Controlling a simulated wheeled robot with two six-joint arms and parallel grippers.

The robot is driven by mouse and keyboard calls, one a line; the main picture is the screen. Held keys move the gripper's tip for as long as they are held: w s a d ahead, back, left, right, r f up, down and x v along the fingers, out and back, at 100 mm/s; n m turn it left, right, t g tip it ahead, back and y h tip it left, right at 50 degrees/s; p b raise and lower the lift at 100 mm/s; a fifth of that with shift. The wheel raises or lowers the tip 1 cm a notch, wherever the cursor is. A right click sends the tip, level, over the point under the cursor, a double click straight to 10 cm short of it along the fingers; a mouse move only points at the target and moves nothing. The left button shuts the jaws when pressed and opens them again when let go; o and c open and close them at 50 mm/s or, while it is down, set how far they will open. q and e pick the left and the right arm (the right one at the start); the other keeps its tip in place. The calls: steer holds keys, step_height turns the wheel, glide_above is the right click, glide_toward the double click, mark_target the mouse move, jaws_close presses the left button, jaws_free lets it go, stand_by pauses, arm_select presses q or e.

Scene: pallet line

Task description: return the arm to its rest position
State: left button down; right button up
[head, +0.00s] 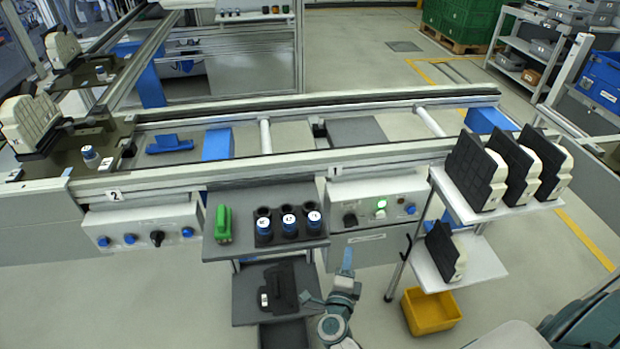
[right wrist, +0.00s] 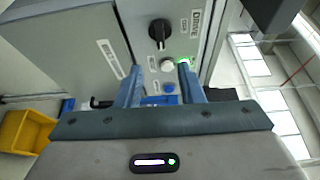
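My right gripper (head: 346,264) is low in front of the control box (head: 376,210), between the grey shelf and the white rack. In the right wrist view its two blue fingers (right wrist: 157,75) stand apart with nothing between them. Beyond them are the control box's black knob (right wrist: 159,30), a pale button, a green light and a blue button. I cannot tell from the frames whether the fingertips touch the box. My left gripper is not in view.
A grey shelf (head: 222,250) holds a green item (head: 223,223) and several blue-topped containers. A white rack (head: 478,207) with black-and-cream parts stands right, above a yellow bin (head: 430,311). The conveyor (head: 300,160) runs behind. Floor between shelf and bin is partly clear.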

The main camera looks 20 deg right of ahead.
steer(key=s+a+f+n+g+y, duration=0.1)
steer(key=s+a+f+n+y, duration=0.2)
steer(key=f+n, duration=0.5)
steer(key=s+f+n+g+y, duration=0.25)
steer(key=s+f, duration=0.25)
steer(key=f, duration=0.7)
steer(key=s+a+f+n+g+y, duration=0.1)
steer(key=s+a+f+n+y, duration=0.1)
steer(key=s+f+n+y, duration=0.45)
steer(key=s+d+f+n+g, duration=0.2)
steer(key=s+f, duration=0.4)
steer(key=s, duration=0.3)
steer(key=s+d+f+n+g+h, duration=0.1)
steer(key=s+d+f+n+g, duration=0.1)
steer(key=s+f+n+g, duration=0.2)
steer(key=s+d+f+n+g+h, duration=0.1)
steer(key=s+d+f+n+g, duration=0.1)
steer(key=s+f, duration=0.6)
steer(key=s+g, duration=0.1)
steer(key=s, duration=0.4)
steer(key=shift+s+d+n, duration=0.3)
steer(key=shift+n, duration=0.1)
stand_by(0.8)
